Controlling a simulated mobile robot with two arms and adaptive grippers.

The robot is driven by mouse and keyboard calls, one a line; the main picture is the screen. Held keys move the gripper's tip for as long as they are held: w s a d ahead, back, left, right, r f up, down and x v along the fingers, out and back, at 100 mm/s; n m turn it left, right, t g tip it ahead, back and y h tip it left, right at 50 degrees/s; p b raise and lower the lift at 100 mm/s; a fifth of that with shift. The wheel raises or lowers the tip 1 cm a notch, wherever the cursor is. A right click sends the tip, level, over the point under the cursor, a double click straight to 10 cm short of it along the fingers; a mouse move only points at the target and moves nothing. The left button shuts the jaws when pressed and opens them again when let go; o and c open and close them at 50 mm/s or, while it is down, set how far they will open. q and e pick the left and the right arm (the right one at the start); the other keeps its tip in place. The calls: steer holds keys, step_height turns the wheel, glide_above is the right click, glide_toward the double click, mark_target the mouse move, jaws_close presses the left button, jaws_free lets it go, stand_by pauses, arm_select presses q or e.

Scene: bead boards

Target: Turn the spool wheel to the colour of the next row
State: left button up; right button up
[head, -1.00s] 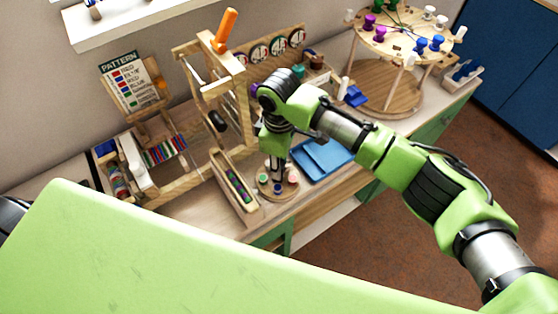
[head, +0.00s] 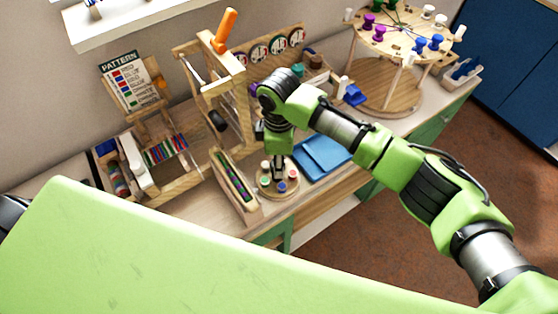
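A small round wooden wheel (head: 268,194) with coloured-topped spools lies on the bench, right of a narrow wooden tray. A green spool (head: 265,182) is at its left, a blue one (head: 282,187) at its front and a red one (head: 293,174) at its right. My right gripper (head: 279,174) points down over the wheel, among the spools. Its fingers are small and partly hidden by my arm, so whether they are open or touch a spool is unclear. The pattern card (head: 126,82) with coloured rows stands at the back left. My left gripper is out of view.
A wooden frame with an orange handle (head: 225,30) stands behind the narrow tray of beads (head: 236,181). A bead loom (head: 166,149) is at left. A blue tray (head: 321,157) lies right of the wheel. A large round pegged stand (head: 385,95) is at back right.

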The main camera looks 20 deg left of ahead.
steer(key=o, duration=1.1)
step_height(320, 180, up, 12)
